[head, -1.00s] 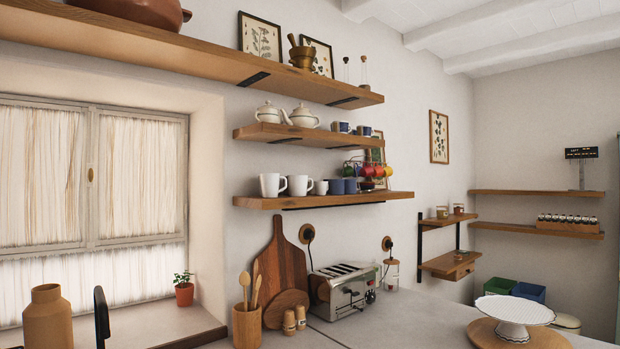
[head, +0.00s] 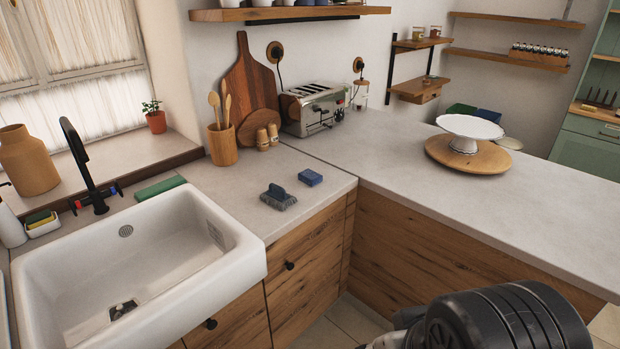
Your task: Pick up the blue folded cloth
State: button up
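A small blue block-shaped item (head: 310,177) lies flat on the counter to the right of the sink, and I cannot tell whether it is a folded cloth or a sponge. A black and grey part of my arm (head: 510,318) shows at the bottom right, apart from these items. My gripper's fingers are not visible.
A white sink (head: 254,262) is at the left with a black tap (head: 88,165) and a green flat pad (head: 160,188) behind it. A utensil pot (head: 222,146), cutting board and toaster (head: 312,108) stand at the back. A cake stand (head: 470,128) is at the right.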

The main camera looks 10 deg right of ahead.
aim_at(309, 177)
jog(key=i+l, duration=0.15)
jog(key=i, duration=0.3)
jog(key=i+l, duration=0.15)
jog(key=i, duration=0.3)
jog(key=i+l+u, duration=0.1)
jog(key=i, duration=0.3)
jog(key=i+l, duration=0.2)
jog(key=i, duration=0.25)
jog(key=i+l, duration=0.2)
jog(key=i, duration=0.25)
jog(key=j+u, duration=0.05)
